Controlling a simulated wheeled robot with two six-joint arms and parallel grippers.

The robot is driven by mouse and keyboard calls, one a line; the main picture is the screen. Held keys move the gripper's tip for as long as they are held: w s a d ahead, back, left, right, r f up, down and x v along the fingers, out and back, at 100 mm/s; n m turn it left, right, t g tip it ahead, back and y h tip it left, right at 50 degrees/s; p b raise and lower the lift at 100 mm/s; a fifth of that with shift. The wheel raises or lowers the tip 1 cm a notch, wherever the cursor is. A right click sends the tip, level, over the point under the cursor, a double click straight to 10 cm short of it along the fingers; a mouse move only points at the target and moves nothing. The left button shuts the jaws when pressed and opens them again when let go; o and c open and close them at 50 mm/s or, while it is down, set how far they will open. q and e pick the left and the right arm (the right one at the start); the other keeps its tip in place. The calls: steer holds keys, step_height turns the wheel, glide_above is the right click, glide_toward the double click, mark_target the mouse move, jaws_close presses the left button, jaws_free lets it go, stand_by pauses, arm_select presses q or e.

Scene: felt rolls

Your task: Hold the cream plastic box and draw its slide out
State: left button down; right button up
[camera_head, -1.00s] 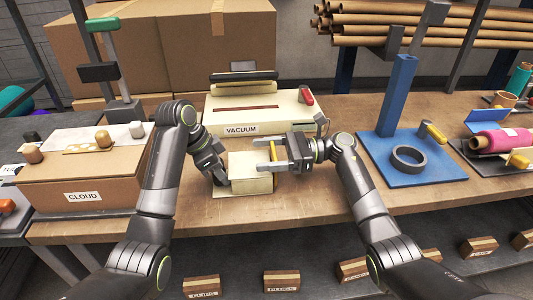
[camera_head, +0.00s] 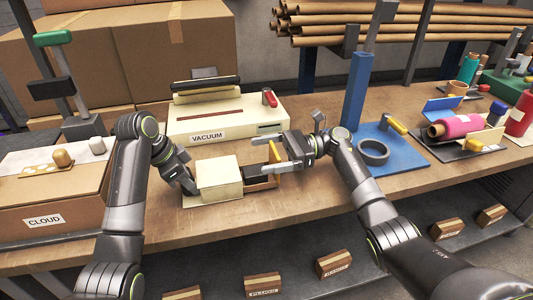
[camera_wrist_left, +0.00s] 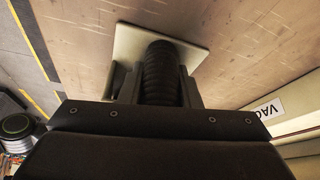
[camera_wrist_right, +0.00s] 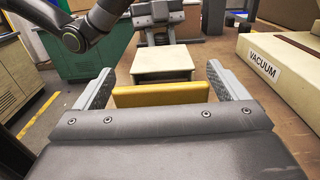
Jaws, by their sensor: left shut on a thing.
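My left gripper (camera_head: 191,187) is at the box's left side. In the left wrist view its fingers close on a dark ribbed grip (camera_wrist_left: 160,75) above the plate. The brown slide (camera_head: 262,182) sticks out of the box's right side, with its yellow front (camera_head: 273,153) at the outer end. My right gripper (camera_head: 283,157) is at that end.
The cream case labelled VACUUM (camera_head: 220,118) is close behind the box. A carton labelled CLOUD (camera_head: 45,210) stands at the left. A blue stand with a dark ring (camera_head: 373,153) is at the right. Bare bench lies in front of the box.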

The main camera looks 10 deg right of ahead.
arm_select(q)
steer(key=shift+f, duration=0.15)
arm_select(e)
steer(key=d, duration=1.2)
arm_select(q)
steer(key=c, duration=1)
jaws_free()
steer(key=shift+o, duration=0.4)
steer(key=o, duration=0.9)
steer(key=shift+r, duration=0.2)
arm_select(e)
steer(key=shift+r, duration=0.2)
arm_select(q)
steer(key=shift+r+p, duration=1.4)
steer(key=shift+p, duration=0.8)
arm_select(e)
steer(key=shift+r, duration=1.95)
